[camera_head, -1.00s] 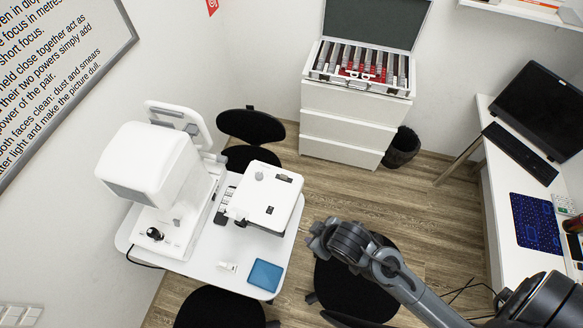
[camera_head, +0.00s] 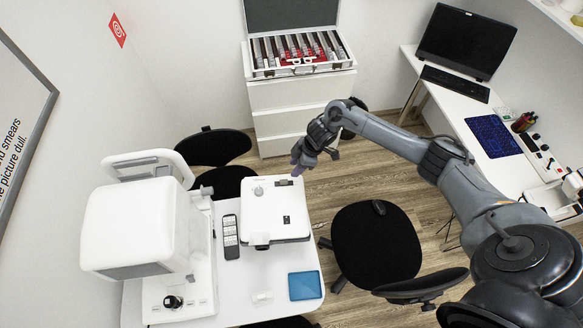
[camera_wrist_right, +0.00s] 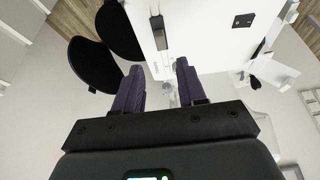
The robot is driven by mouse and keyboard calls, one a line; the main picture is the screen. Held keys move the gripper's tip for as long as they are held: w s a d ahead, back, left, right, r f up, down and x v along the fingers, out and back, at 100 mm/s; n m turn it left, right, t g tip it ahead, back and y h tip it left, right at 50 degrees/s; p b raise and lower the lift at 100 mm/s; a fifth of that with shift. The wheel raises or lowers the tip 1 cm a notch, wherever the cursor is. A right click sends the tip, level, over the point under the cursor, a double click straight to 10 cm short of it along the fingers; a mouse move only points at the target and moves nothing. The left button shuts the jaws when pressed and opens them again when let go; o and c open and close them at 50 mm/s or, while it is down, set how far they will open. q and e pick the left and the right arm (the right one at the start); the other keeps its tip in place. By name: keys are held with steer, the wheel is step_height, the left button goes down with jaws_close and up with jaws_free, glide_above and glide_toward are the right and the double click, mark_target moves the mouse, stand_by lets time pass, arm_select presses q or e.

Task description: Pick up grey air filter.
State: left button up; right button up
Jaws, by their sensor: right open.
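I cannot make out a grey air filter for sure in either view. A white box-shaped device (camera_head: 275,218) stands on the small white table, with a dark slot (camera_head: 284,183) near its far right corner. In the wrist view the device (camera_wrist_right: 205,40) shows at the top, and its slot (camera_wrist_right: 158,32) holds a dark part and a greyish strip. My right gripper (camera_head: 297,170) hangs by the device's far right corner, its height hard to tell. In the wrist view the right gripper (camera_wrist_right: 160,70) has its fingers apart. A small greyish shape between them is unclear. My left gripper is out of view.
A large white eye machine (camera_head: 135,225) stands left on the table. A dark remote (camera_head: 230,237), a blue tray (camera_head: 305,286) and a small white item (camera_head: 262,296) lie there too. Black chairs (camera_head: 375,245) stand around. A lens case (camera_head: 295,52) sits on drawers behind.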

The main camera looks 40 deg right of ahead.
mark_target(284, 181)
steer(key=b+x, duration=0.6)
steer(key=shift+s+f, duration=0.1)
steer(key=shift+f, duration=0.2)
steer(key=shift+b+x, duration=1)
steer(key=shift+x, duration=0.7)
jaws_close()
steer(key=shift+r, duration=0.2)
